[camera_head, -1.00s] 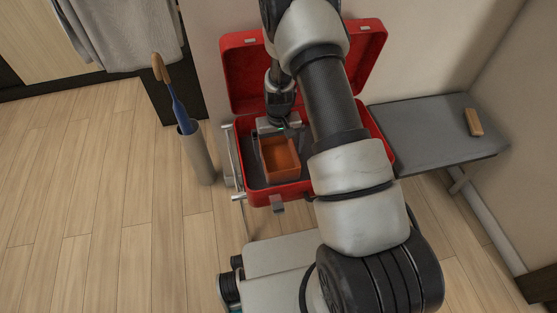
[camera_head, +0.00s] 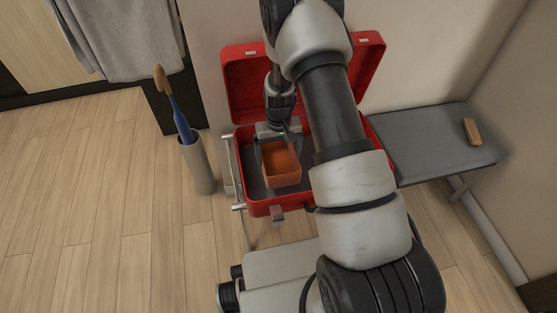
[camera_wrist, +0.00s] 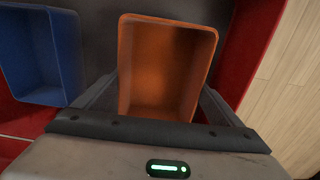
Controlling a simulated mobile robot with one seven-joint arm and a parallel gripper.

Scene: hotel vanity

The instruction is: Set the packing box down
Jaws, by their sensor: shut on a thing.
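The packing box (camera_head: 281,176) is an open-topped orange box, low inside the open red suitcase (camera_head: 246,170). In the wrist view the orange box (camera_wrist: 165,65) is upright and empty, between the two fingers. My gripper (camera_head: 279,148) is shut on it, with one finger along each side; the gripper also shows in the wrist view (camera_wrist: 163,100). I cannot tell whether the box's underside touches the suitcase floor. A blue open box (camera_wrist: 42,55) lies in the suitcase to the left in the wrist view; my arm or the suitcase hides it in the head view.
The raised suitcase lid (camera_head: 240,85) stands behind the box. A grey bench (camera_head: 430,150) with a brown block (camera_head: 472,131) is at the right. The wooden floor (camera_head: 90,200) is clear at the left.

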